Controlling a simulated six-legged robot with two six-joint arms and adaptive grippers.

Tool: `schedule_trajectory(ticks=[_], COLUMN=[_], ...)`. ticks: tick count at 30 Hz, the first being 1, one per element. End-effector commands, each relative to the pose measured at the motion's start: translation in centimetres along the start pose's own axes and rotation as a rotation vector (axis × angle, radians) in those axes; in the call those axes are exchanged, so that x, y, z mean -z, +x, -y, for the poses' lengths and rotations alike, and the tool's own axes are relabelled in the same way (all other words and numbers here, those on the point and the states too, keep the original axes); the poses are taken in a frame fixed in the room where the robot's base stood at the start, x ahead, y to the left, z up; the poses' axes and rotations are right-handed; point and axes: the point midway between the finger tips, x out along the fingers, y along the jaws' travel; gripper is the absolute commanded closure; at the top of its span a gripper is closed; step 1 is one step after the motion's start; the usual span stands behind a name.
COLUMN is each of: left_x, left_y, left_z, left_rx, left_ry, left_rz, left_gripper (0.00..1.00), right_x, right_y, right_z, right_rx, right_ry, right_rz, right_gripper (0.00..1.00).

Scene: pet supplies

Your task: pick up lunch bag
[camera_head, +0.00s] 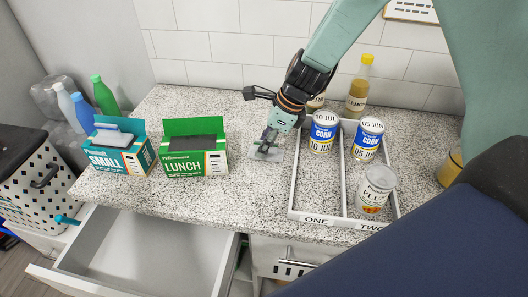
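A green box labelled LUNCH (194,163) stands on the speckled counter, left of the middle, with its green flap raised and a dark top opening. My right gripper (265,149) points down over the counter, just right of this box and apart from it. A small greyish patch shows at its fingertips; I cannot tell whether it is the fingers or something thin between them. The finger gap is too small to read. My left gripper is not in view.
A teal box labelled SMALL (121,160) stands left of the LUNCH box. A divided white tray (297,196) with corn cans (324,132) and another can (375,188) lies to the right. An open empty drawer (140,262) juts out below the counter. Bottles (104,96) stand at the back left.

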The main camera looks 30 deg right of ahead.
Motion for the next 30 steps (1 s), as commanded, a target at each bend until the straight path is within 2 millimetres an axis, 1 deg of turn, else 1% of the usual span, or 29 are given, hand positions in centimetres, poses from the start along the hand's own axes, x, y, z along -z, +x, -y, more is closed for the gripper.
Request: schedule_trajectory(ticks=[2,13,23,26,30], left_x=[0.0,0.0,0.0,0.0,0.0], left_y=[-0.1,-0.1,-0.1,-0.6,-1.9], left_z=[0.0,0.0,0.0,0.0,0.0], left_rx=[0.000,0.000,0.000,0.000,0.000], left_ry=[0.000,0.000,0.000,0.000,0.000], left_rz=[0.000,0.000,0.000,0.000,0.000], left_gripper=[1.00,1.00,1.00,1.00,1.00], right_x=[0.0,-0.2,-0.3,-0.8,-1.8], right_y=[-0.1,0.0,-0.1,-1.0,-3.5], right_z=[0.1,0.3,0.4,0.4,0.4], right_rx=[0.000,0.000,0.000,0.000,0.003], right_ry=[0.001,0.001,0.001,0.001,-0.001], right_rz=[0.001,0.000,0.000,0.002,0.003], right_gripper=[0.68,0.99,1.00,1.00,1.00])
